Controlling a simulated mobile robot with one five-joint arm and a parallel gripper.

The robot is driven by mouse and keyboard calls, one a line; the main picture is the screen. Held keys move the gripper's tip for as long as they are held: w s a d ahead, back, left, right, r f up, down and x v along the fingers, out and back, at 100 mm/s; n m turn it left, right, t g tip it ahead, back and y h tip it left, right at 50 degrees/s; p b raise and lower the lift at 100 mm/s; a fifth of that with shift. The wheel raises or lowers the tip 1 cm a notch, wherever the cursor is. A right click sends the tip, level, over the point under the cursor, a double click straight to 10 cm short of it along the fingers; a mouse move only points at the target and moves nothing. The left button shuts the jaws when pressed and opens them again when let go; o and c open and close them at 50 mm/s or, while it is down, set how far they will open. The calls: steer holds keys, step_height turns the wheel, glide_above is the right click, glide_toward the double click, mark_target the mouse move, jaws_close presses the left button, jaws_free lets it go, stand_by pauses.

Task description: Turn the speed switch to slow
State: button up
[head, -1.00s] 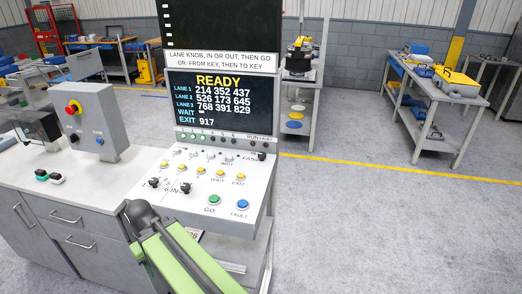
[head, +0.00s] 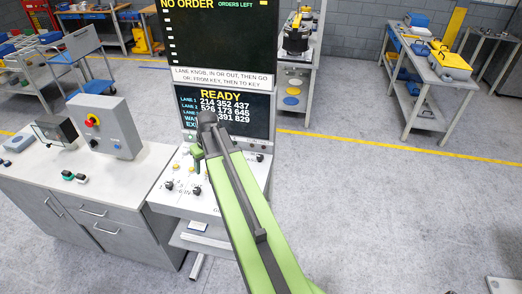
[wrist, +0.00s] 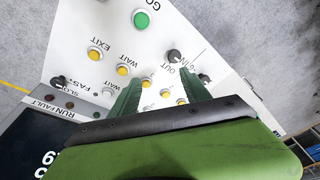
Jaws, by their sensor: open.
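The speed switch (wrist: 57,83) is a small dark knob beside the SLOW and FAST lettering, near the left edge of the wrist view. In the head view the speed switch (head: 260,157) shows at the right end of the panel (head: 160,196), just right of my arm. Its exact setting is too small to tell. My gripper (wrist: 160,90) is open and empty over the panel's middle, with its two green fingers apart. The switch lies left of both fingers in the wrist view, clear of them. In the head view my arm hides much of the panel and most of the gripper.
Yellow buttons (wrist: 122,71), a green GO button (wrist: 141,19) and a black IN/OUT knob (wrist: 174,57) sit near the fingers. The screen (head: 234,112) stands behind the panel and reads READY. A grey box with a red button (head: 91,121) stands left.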

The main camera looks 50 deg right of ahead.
steer(key=s+d+m+t, duration=0.1)
steer(key=s+d, duration=0.1)
steer(key=d, duration=1.4)
steer(key=h, duration=0.1)
glide_toward(260, 156)
steer(key=shift+t, duration=0.3)
steer(key=b+x, duration=0.3)
steer(key=b, duration=0.2)
steer(key=b+x, duration=0.2)
steer(key=b, duration=0.4)
steer(key=b+x, duration=0.3)
steer(key=b, duration=0.2)
steer(key=shift+s+f, duration=0.2)
steer(key=shift+f, duration=0.2)
steer(key=shift+r, duration=0.1)
steer(key=shift+c, duration=0.3)
